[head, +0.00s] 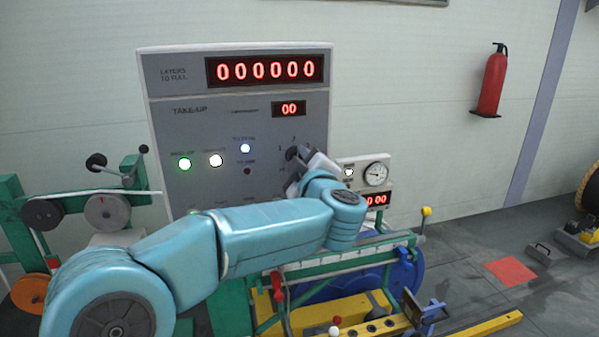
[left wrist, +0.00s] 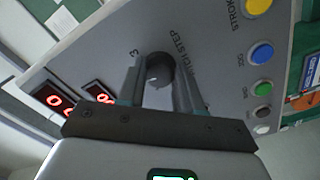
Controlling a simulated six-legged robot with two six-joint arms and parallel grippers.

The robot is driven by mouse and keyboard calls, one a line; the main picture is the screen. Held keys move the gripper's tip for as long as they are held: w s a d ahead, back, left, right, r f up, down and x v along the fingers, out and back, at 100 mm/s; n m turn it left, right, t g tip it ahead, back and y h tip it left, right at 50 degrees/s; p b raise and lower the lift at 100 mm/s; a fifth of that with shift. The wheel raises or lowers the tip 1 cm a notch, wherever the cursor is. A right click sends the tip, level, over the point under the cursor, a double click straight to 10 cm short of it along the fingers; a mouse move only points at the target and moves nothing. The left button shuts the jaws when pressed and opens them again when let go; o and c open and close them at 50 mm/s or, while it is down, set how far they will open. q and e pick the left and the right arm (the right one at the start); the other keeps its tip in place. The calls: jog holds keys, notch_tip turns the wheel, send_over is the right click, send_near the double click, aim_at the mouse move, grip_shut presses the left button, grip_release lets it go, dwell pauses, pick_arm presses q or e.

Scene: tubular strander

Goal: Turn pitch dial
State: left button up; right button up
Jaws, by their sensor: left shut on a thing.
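The pitch dial is a dark round knob (head: 293,153) on the grey take-up panel (head: 235,185). It also shows in the left wrist view (left wrist: 159,69), next to lettering that reads in part "STEP" and a "3". My left gripper (head: 297,162) reaches the panel from the front and is shut on the dial. In the left wrist view its two fingers (left wrist: 159,77) stand on either side of the knob. Part of the dial's scale is hidden by the gripper. My right gripper is in neither view.
A red display (head: 266,70) above reads 000000, and a smaller one (head: 289,109) reads 00. A gauge box (head: 376,173) stands right of the panel. Green machine rails (head: 345,264) lie below my arm.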

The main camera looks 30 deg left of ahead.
pick_arm(q)
jog(key=shift+n+b, duration=4.35)
jog(key=shift+n, duration=2.55)
jog(key=o, duration=1)
jog(key=shift+o, duration=0.2)
jog(key=b+v, duration=0.2)
jog(key=v, duration=1.4)
jog(key=shift+s, duration=0.2)
jog(key=shift+d, duration=0.15)
